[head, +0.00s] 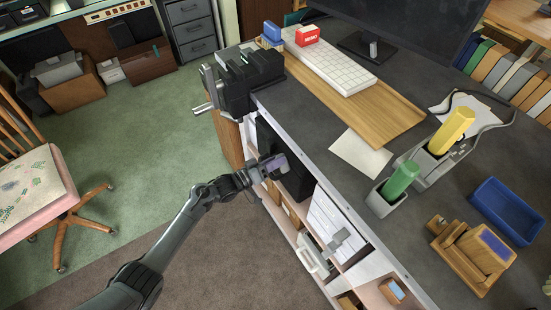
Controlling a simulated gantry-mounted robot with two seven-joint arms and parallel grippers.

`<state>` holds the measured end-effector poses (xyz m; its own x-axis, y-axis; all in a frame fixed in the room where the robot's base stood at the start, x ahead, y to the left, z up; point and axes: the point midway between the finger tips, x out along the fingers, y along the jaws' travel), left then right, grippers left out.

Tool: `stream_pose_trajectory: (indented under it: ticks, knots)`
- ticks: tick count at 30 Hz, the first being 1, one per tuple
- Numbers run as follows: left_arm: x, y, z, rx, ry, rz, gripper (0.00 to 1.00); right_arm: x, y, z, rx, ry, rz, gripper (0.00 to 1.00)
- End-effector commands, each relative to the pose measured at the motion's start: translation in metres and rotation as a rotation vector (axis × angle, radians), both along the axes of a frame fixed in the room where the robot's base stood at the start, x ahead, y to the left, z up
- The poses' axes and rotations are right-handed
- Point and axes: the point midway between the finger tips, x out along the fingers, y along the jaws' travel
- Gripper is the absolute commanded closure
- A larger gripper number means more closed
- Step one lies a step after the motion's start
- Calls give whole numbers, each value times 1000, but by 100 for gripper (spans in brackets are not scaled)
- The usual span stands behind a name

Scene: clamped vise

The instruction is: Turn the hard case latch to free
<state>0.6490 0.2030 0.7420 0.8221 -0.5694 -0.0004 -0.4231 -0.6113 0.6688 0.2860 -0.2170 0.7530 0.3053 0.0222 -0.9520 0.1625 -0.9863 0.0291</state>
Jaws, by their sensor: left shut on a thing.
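A dark case (298,184) stands in the open shelf under the dark worktop, and it looks like the hard case. My left gripper (281,168) reaches in from the left and is at the front of this case, just below the worktop's edge. Its jaws are shut on a small part there, which appears to be the latch. The gripper hides most of that part, so I cannot tell which way the latch is turned. My right gripper is not in view.
A black vise (250,80) is clamped at the worktop's left corner, above my left gripper. White binders (335,222) fill the shelf to the right. A wooden chair (45,185) stands at the left. The floor (150,140) between is clear.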

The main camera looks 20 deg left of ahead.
Motion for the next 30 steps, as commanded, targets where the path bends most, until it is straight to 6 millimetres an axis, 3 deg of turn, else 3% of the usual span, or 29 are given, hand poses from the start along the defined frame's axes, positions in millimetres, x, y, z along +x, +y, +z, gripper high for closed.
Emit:
stream_pose_trajectory:
  ticks: [12,30]
  knots:
    - [3,3,-4,-327,228,2,100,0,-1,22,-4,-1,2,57]
    - [3,4,-14,-659,461,1,100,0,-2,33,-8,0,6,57]
